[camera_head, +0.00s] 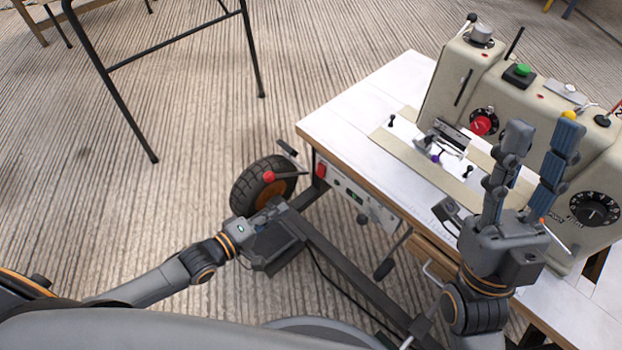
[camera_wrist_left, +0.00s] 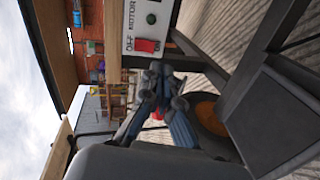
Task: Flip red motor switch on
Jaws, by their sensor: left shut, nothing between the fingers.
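The red motor switch (camera_head: 321,170) is on the front control panel (camera_head: 352,192) of the sewing machine table. In the left wrist view the red switch (camera_wrist_left: 148,46) sits beside the printed words OFF and MOTOR on the white panel (camera_wrist_left: 135,25). My left gripper (camera_head: 272,213) is low, in front of and left of the panel in the head view. Its fingertips (camera_wrist_left: 158,70) are together and empty, just short of the switch in the wrist picture; contact cannot be told. My right gripper (camera_head: 543,128) is open and empty, fingers raised in front of the machine.
The beige sewing machine (camera_head: 505,85) stands on the white tabletop (camera_head: 375,98). Below the table are a dark frame bar (camera_head: 345,258), an orange-hubbed wheel (camera_head: 262,188) and a red ball knob (camera_head: 269,177). A black-legged table (camera_head: 110,90) stands at the back left. Carpet between is clear.

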